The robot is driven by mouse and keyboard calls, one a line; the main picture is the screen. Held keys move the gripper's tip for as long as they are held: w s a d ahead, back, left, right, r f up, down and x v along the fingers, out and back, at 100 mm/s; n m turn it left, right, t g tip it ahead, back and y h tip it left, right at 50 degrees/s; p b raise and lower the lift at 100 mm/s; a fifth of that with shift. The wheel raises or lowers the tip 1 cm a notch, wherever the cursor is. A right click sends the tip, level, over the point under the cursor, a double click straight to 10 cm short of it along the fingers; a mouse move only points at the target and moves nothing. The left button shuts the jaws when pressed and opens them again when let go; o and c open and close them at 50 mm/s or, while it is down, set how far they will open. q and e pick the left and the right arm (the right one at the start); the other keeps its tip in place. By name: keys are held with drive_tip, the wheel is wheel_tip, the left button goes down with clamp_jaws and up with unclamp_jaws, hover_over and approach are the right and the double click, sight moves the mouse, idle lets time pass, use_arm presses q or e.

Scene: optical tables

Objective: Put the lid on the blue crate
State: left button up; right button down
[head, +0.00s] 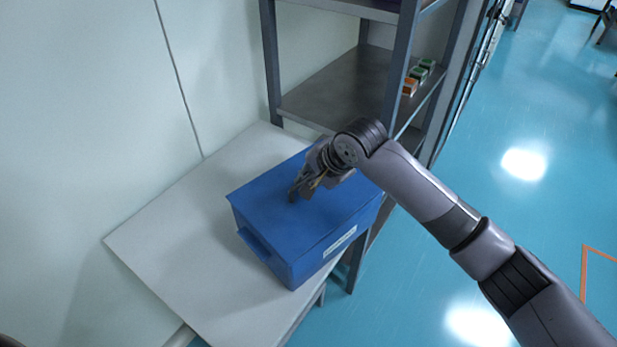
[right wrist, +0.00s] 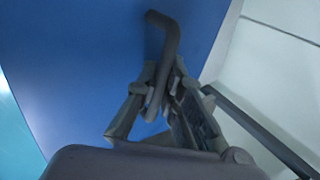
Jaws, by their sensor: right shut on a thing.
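The blue crate (head: 312,274) stands on the pale table, with a white label on its near right side and a grip ledge on its left side. The flat blue lid (head: 262,212) lies over the crate's top, its edges roughly in line with the rim; I cannot tell whether it is fully seated. My right gripper (head: 298,192) is above the middle of the lid. In the right wrist view its fingers (right wrist: 158,92) are shut on the lid's dark bent handle (right wrist: 165,35), with the blue lid surface (right wrist: 80,75) behind. My left gripper is not in view.
The pale table (head: 165,245) has free room left of the crate. A grey metal shelf (head: 335,90) stands close behind the crate, with small orange and green boxes (head: 418,74) on it. A white wall (head: 90,110) borders the table's far left side.

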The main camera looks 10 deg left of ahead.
drive_tip(key=shift+f, duration=0.5)
idle(0.4)
drive_tip(key=shift+f+p, duration=0.25)
drive_tip(key=shift+p, duration=0.45)
drive_tip(key=c, duration=1.6)
unclamp_jaws()
drive_tip(key=shift+c, duration=0.2)
drive_tip(key=v, duration=1.2)
